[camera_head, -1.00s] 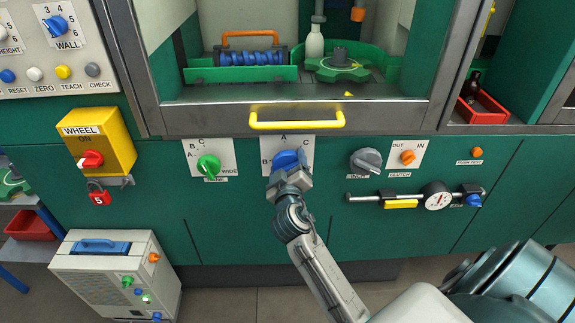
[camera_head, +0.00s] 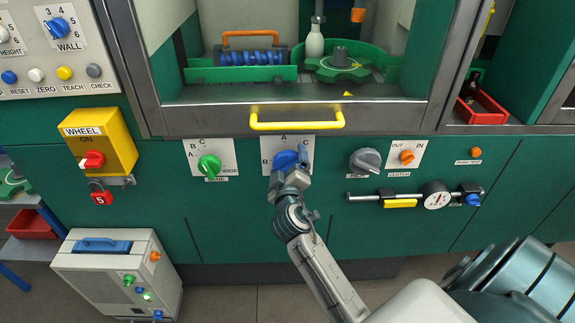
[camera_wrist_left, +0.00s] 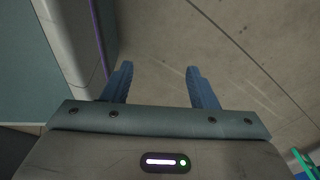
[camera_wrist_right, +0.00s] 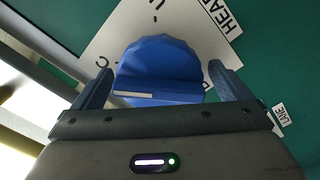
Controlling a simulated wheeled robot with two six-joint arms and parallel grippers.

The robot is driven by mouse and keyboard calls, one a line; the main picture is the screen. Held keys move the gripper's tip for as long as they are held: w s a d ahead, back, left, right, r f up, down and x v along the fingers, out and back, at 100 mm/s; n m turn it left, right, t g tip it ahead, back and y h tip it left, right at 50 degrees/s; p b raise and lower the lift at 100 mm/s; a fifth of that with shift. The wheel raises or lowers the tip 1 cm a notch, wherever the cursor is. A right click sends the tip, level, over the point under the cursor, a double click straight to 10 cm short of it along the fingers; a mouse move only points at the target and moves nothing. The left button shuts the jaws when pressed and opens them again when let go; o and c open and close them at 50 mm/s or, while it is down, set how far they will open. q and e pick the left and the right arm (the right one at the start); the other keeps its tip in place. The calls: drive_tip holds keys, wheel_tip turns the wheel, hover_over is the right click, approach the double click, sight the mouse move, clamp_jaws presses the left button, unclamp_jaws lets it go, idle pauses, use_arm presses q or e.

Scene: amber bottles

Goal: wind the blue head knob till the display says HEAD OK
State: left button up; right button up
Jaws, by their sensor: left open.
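The blue head knob (camera_head: 284,160) sits on a white plate with letters, on the green front below the yellow handle. My right gripper (camera_head: 290,168) is at the knob and hides part of it. In the right wrist view the knob (camera_wrist_right: 160,72) shows a ridge with a white mark towards the left. The fingers of my right gripper (camera_wrist_right: 160,78) stand wide apart, one on each side of the knob; whether either touches it is unclear. My left gripper (camera_wrist_left: 160,85) is open and empty above bare floor, outside the head view. I see no readable display.
A green knob (camera_head: 209,165) is to the left and a grey knob (camera_head: 366,160) to the right. The yellow handle (camera_head: 297,121) juts out above. A gauge (camera_head: 436,196) sits on a rail at lower right. A yellow switch box (camera_head: 98,140) is further left.

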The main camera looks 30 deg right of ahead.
drive_tip(key=shift+s+a, duration=0.1)
drive_tip(key=shift+s, duration=0.1)
use_arm(q)
drive_tip(key=w+r+b, duration=0.2)
drive_tip(key=w+r, duration=0.1)
drive_tip(key=w, duration=0.2)
drive_tip(key=shift+d, duration=0.3)
use_arm(e)
drive_tip(key=v, duration=1)
drive_tip(key=shift+s, duration=0.2)
use_arm(q)
drive_tip(key=shift+w, duration=0.1)
